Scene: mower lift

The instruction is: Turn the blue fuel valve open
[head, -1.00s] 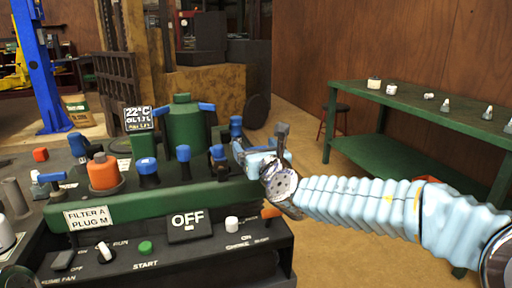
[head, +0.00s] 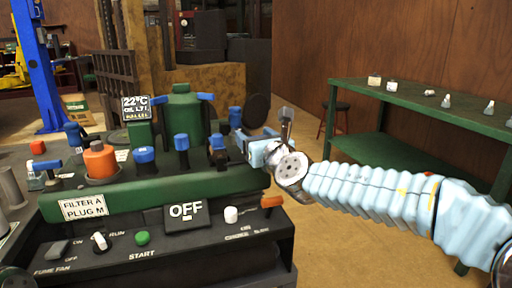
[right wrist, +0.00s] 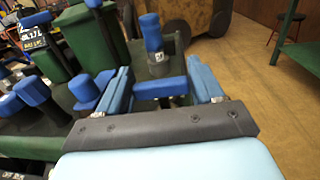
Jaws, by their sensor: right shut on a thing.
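The blue fuel valve's handle shows in the right wrist view as a short blue bar (right wrist: 160,88) lying crosswise between the finger pads. My right gripper (right wrist: 161,78) is shut on this bar, one finger at each end. In the head view my right gripper (head: 254,142) is at the right end of the green machine deck (head: 150,193), and its fingers and wrist mostly hide the valve. How far the handle is turned cannot be made out.
A blue-topped post (right wrist: 151,35) stands just beyond the fingers. Several blue knobs, an orange cap (head: 100,160) and a green tank (head: 183,120) crowd the deck. The black control panel (head: 165,245) is in front.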

